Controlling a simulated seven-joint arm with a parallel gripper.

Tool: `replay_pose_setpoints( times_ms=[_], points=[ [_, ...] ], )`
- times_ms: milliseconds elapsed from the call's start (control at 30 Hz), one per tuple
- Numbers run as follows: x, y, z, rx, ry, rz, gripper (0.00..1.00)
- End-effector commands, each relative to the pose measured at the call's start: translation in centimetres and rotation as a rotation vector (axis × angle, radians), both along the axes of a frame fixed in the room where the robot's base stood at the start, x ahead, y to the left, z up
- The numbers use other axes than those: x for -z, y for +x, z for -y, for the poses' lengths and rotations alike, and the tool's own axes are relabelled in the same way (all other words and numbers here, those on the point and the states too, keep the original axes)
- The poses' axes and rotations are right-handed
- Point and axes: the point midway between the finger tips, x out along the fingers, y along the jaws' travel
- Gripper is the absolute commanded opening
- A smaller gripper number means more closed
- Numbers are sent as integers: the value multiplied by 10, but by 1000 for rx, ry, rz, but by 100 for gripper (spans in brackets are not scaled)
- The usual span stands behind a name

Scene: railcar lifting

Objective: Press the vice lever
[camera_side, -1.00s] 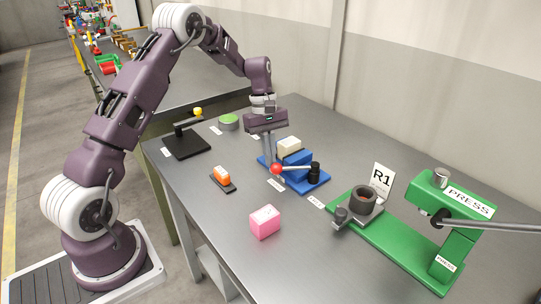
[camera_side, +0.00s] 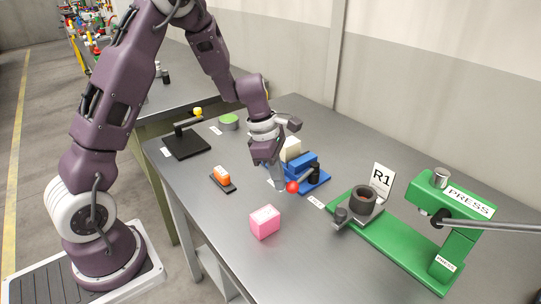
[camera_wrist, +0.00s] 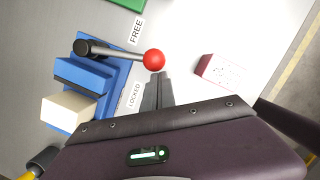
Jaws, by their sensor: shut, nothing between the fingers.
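The vice (camera_side: 318,184) is blue, with a cream block (camera_side: 291,148) at its back. It also shows in the wrist view (camera_wrist: 62,118). Its black lever (camera_wrist: 115,52) ends in a red ball (camera_side: 292,187). In the wrist view the ball (camera_wrist: 154,60) lies between the FREE label (camera_wrist: 136,31) and the LOCKED label (camera_wrist: 133,97). My gripper (camera_side: 280,187) is shut and empty, fingers pointing down beside the ball. In the wrist view the fingertips (camera_wrist: 158,76) are right by the ball; I cannot tell whether they touch it.
A pink block (camera_side: 265,222) stands in front of the vice. An orange switch (camera_side: 222,178) is to the left. A green press (camera_side: 400,238) with a grey cup holder (camera_side: 362,201) is to the right. A black stand (camera_side: 186,144) and a green button (camera_side: 229,121) are farther back.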

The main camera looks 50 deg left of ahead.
Motion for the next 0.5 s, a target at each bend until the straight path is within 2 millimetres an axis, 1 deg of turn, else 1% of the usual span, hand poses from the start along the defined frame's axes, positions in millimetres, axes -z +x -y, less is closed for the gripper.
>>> replay_pose_setpoints(
  times_ms=[100, 300, 400, 500],
  points=[
    [0, 0, 13, -94, 0, 0, 0],
    [0, 3, 31, -236, 0, 0, 0],
    [0, 4, 37, -287, 1, 1, 0],
    [0, 6, 42, -285, 0, 1, 0]
  ],
)
